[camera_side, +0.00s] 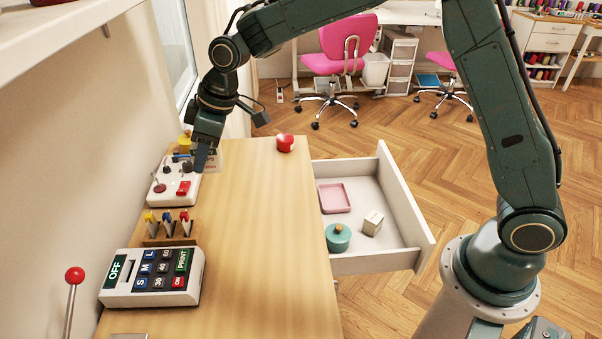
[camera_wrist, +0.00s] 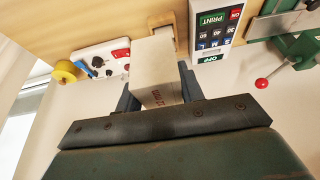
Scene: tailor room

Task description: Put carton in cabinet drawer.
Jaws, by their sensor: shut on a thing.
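A pale box with red print, which looks like the carton (camera_wrist: 158,78), is between the two fingers of my gripper (camera_wrist: 160,98) in the wrist view. My gripper is shut on it. In the side view my gripper (camera_side: 205,158) is low over the far left part of the cabinet top (camera_side: 265,220), beside a white control box; the carton is mostly hidden there. The cabinet drawer (camera_side: 375,262) is pulled open on the right. It holds a pink square tray (camera_side: 334,198), a teal lidded pot (camera_side: 338,238) and a small pale cube (camera_side: 372,223).
The white control box (camera_side: 178,192) with red parts, a wooden holder with colored tools (camera_side: 168,225) and a button panel (camera_side: 152,278) line the left of the top. A red knob-like object (camera_side: 285,143) sits at the far edge. The drawer has bare floor (camera_side: 365,190).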

